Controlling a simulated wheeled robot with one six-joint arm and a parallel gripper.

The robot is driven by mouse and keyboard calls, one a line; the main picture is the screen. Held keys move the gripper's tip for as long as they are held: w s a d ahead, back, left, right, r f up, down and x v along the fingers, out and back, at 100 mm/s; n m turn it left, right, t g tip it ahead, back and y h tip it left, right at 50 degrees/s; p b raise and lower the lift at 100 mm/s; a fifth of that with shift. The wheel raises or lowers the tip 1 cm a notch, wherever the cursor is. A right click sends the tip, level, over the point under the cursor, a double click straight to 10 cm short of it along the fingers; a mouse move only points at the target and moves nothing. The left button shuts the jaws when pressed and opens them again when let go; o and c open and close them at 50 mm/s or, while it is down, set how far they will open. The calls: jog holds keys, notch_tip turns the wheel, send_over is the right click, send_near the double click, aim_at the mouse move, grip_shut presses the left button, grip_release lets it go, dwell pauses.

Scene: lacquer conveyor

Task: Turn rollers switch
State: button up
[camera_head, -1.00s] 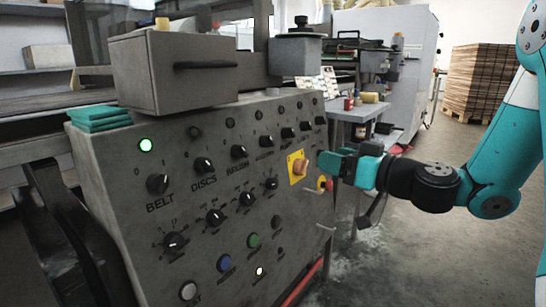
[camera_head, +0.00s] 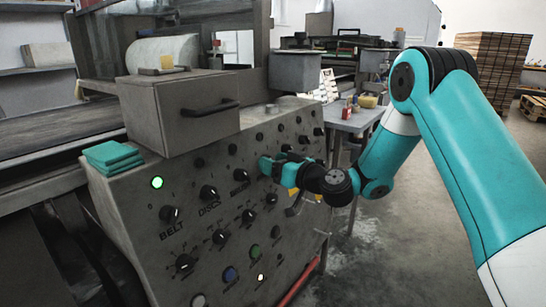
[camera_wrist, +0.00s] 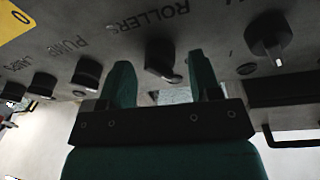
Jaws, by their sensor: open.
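The rollers switch is a black rotary knob (camera_head: 240,175) on the grey sloping control panel (camera_head: 150,240), third in the upper row after the belt and discs knobs. In the wrist view, the rollers knob (camera_wrist: 160,60) sits below the upside-down "ROLLERS" label, with a pale mark on it. My gripper (camera_head: 267,165) is at the panel, just right of this knob in the head view. In the wrist view, my gripper's (camera_wrist: 162,78) two green fingers are apart, one on each side of the knob. I cannot tell whether they touch it.
The belt knob (camera_head: 170,214) and discs knob (camera_head: 209,192) lie to the left, with a lit green lamp (camera_head: 157,182) above. A grey box (camera_head: 182,108) with a handle stands on the panel top beside teal cloths (camera_head: 112,157). Other knobs crowd the panel.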

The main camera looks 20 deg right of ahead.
jog(key=shift+w+a, duration=0.2)
jog(key=shift+w, duration=0.05)
jog(key=c, duration=0.9)
